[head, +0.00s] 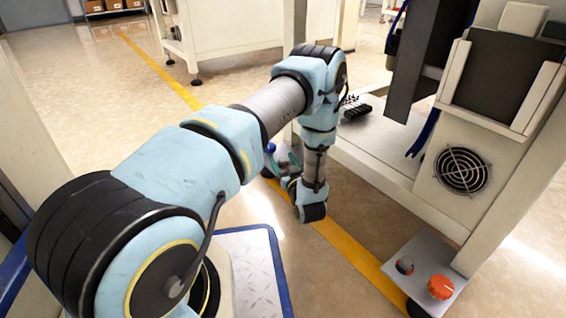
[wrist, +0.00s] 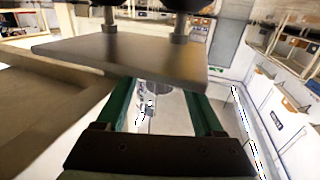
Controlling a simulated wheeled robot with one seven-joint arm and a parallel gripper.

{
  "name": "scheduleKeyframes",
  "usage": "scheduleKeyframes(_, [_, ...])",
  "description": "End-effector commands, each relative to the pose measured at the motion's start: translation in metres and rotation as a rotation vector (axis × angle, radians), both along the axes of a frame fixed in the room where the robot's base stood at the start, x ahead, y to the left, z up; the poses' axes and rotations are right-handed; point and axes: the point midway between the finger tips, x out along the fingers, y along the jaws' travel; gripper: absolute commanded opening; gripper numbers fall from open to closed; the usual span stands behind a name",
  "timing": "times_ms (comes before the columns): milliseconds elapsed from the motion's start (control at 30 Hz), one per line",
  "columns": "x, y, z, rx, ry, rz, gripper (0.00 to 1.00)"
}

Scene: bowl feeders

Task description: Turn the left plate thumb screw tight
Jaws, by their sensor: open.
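In the wrist view, a grey metal plate (wrist: 125,52) crosses the upper part of the picture, close to my gripper (wrist: 160,92). Two metal posts with dark round tops stand on it, a left screw (wrist: 109,20) and a right screw (wrist: 180,28); their tops are cut off. My green fingers are apart with nothing between them, and their far ends reach the plate's lower edge in the picture. I cannot tell whether they touch it. In the head view, my gripper (head: 285,160) is partly hidden by my arm.
A machine frame (head: 400,185) with a fan grille (head: 461,170) stands right of my arm. Open floor (head: 110,90) lies at left.

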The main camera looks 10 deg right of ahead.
Motion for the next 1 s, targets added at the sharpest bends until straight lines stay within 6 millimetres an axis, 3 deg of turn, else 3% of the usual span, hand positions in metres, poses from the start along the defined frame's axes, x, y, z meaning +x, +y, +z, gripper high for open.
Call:
scheduleKeyframes(67, [-0.0002, 0.0000, 0.0000, 0.000, 0.000, 0.000, 0.65])
scheduleKeyframes(633, [-0.0005, -0.0001, -0.0002, 0.000, 0.000, 0.000, 0.01])
scheduleKeyframes(1000, [-0.0009, 0.0001, 0.0006, 0.000, 0.001, -0.015, 0.00])
